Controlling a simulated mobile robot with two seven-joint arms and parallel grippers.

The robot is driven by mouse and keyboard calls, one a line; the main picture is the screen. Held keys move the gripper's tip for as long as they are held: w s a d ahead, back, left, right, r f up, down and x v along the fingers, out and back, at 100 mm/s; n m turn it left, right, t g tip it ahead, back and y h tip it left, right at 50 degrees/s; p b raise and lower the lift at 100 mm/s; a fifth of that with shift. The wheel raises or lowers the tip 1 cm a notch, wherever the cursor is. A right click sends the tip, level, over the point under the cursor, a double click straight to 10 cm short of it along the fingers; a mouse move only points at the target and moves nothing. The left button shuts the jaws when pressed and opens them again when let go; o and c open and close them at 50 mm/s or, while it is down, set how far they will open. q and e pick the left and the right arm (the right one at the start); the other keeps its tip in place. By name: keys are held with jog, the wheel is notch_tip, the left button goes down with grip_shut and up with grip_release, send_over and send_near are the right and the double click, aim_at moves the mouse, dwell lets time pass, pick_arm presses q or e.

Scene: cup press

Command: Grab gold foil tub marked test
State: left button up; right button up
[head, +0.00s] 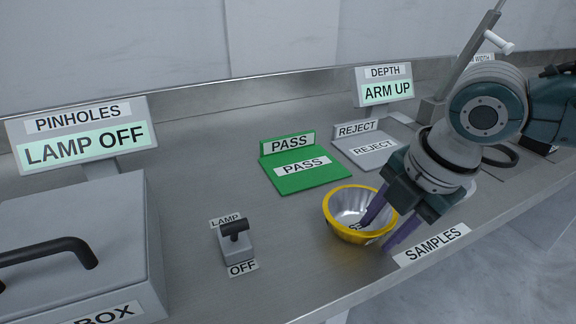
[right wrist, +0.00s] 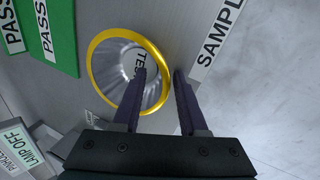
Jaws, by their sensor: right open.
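The gold foil tub (head: 335,222) stands on the steel bench near its front edge, with a yellow-gold rim and a silvery fluted inside. In the right wrist view the tub (right wrist: 107,78) shows a white label inside reading "TES", the rest hidden by a finger. My right gripper (head: 390,219) is open, its purple fingers pointing down at the tub's right side. In the right wrist view my right gripper (right wrist: 160,74) has one finger over the tub's inside and the other outside the rim, with the tub's wall between them. Contact cannot be told. My left gripper is not in view.
A green PASS pad (head: 310,178) and a grey REJECT pad (head: 368,150) lie behind the tub. A lamp switch (head: 236,243) and a grey lidded box (head: 75,235) stand to the left. A SAMPLES label (head: 432,244) lies at the bench edge.

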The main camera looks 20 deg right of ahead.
grip_shut()
dwell(0.6)
jog(key=shift+r, duration=0.15)
